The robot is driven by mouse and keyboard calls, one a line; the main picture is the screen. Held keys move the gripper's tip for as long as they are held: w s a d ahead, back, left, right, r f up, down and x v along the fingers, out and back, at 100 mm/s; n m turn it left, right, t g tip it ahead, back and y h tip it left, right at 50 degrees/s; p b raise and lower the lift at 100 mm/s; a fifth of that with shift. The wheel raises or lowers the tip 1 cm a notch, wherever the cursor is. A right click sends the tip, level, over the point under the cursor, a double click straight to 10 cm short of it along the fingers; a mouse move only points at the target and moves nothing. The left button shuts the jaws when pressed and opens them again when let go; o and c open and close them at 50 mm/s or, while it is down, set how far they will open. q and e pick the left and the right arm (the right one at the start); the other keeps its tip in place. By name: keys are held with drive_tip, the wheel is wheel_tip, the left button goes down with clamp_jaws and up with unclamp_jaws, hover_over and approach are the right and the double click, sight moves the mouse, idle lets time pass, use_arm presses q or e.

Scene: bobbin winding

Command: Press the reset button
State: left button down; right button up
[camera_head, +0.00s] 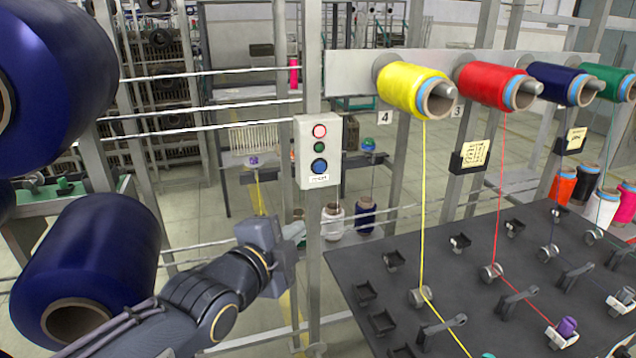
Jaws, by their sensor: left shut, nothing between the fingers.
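A pale grey control box (301,176) is fixed to an upright metal post near the middle of the view. A small label sits under the blue one, too small to read, so I cannot tell which is marked reset. My left gripper (293,232) is shut and empty, below and a little left of the box, apart from it. My right gripper is out of view.
Yellow (405,88), red (487,84), blue and green bobbins hang on a rail at the right, with threads running down to a dark guide board (385,262). Horizontal metal bars cross left of the post.

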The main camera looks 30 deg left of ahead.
use_arm(q)
drive_tip(key=r+m+t, duration=0.1)
drive_tip(key=m, duration=0.1)
drive_tip(key=w+r+m+t, duration=0.1)
drive_tip(key=r, duration=0.1)
drive_tip(key=shift+r+m, duration=0.25)
drive_tip(key=shift+m, duration=0.15)
drive_tip(key=shift+w, duration=0.15)
approach(326, 167)
drive_tip(key=w+d, duration=0.2)
drive_tip(key=d, duration=0.1)
drive_tip(key=w+a+p, duration=0.2)
drive_tip(key=w, duration=0.1)
drive_tip(key=shift+a, duration=0.35)
drive_tip(key=shift+w+a, duration=0.4)
